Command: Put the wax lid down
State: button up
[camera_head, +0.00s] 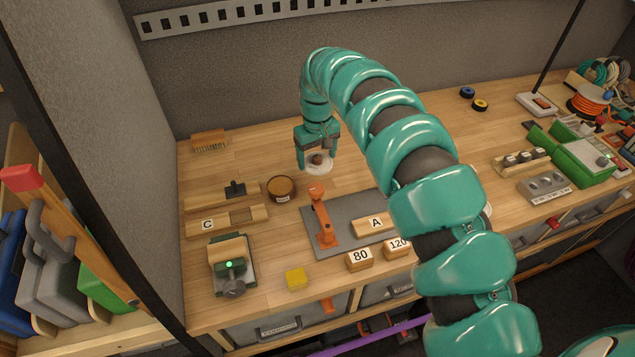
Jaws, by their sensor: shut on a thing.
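My gripper (318,157) hangs from the teal arm over the back middle of the workbench, fingers pointing down. It is shut on the brown knob of the wax lid (319,168), a pale round disc. I cannot tell whether the lid touches the bench or is held just above it. The wax tin (281,188), round with a brown top surface and a small label, stands on the bench to the left and front of the lid, apart from it.
An orange clamp (321,217) stands on a grey mat (345,205) in front of the lid. Wooden blocks marked 80 (359,259) and A (374,225) sit nearby. A brush (209,142) is at the back left. Bare bench (245,150) lies left of the gripper.

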jog(key=shift+f+p, duration=1.9)
jog(key=shift+f, duration=2.8)
jog(key=shift+f, duration=0.2)
jog(key=o, duration=0.7)
jog(key=shift+r, duration=0.1)
